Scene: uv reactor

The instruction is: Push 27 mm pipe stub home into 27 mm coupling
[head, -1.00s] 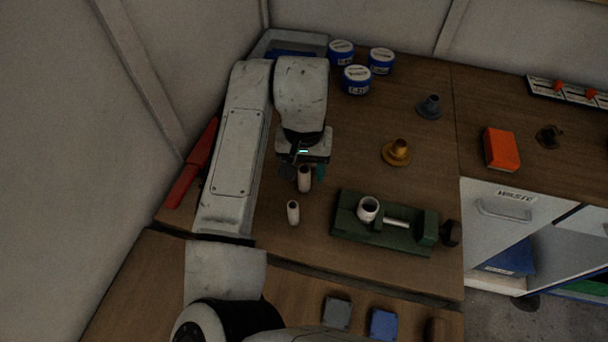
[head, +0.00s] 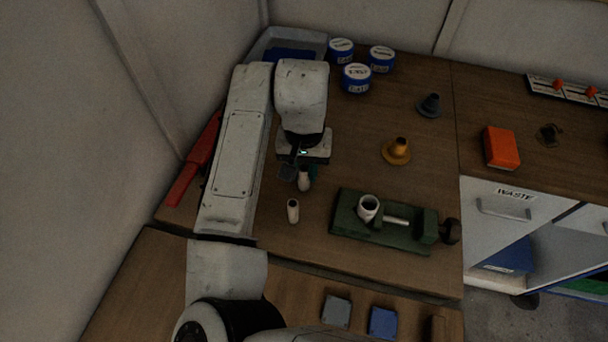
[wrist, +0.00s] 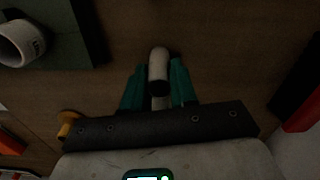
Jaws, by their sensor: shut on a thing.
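My gripper (head: 303,170) points down over the left part of the bench. Its teal fingers are shut on a pale pipe stub (head: 304,182), which also shows between the fingers in the wrist view (wrist: 158,70) with a dark open end. The fingers hide part of this stub. A second, slimmer pale stub (head: 293,211) stands upright on the wood in front of the gripper. The white coupling (head: 368,207) sits in a green vise (head: 345,222) to the right, its open end up. The coupling shows at upper left in the wrist view (wrist: 20,43). I cannot read the stub sizes.
A brass flanged fitting (head: 397,152) and a grey one (head: 430,105) stand at the back right. Blue tins (head: 357,79) and a tray (head: 315,45) stand behind. An orange box (head: 501,148) lies right. Bare wood separates the stubs from the vise.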

